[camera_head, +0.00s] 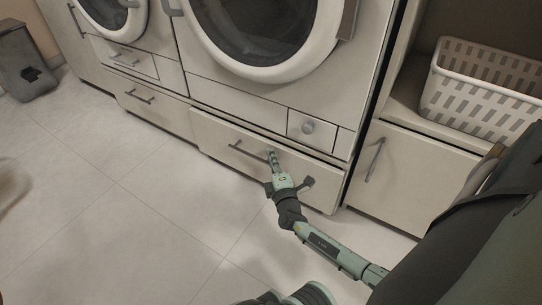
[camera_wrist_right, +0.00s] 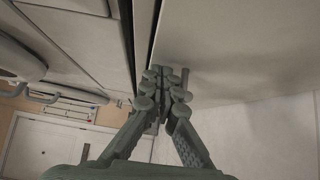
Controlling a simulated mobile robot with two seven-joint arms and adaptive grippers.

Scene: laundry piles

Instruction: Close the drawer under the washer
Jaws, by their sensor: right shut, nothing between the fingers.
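The drawer under the washer (camera_head: 215,135) has a pale, wide front with a dark bar handle (camera_head: 245,149). Its front stands out a little from the cabinet above, so it looks slightly open. My right gripper (camera_head: 271,152) is in front of the drawer, its fingertips near the right end of the handle. Whether they touch the front cannot be told. In the right wrist view the gripper's fingers (camera_wrist_right: 165,82) are shut together with nothing between them, beside a broad pale panel (camera_wrist_right: 235,45) and a dark gap. My left gripper is not in view.
The washer (camera_head: 265,25) with its round door stands above the drawer. A second machine and drawer (camera_head: 150,101) are to the left. A white basket (camera_head: 480,85) sits on a shelf at right. A grey bin (camera_head: 25,60) stands far left. The tiled floor in front is clear.

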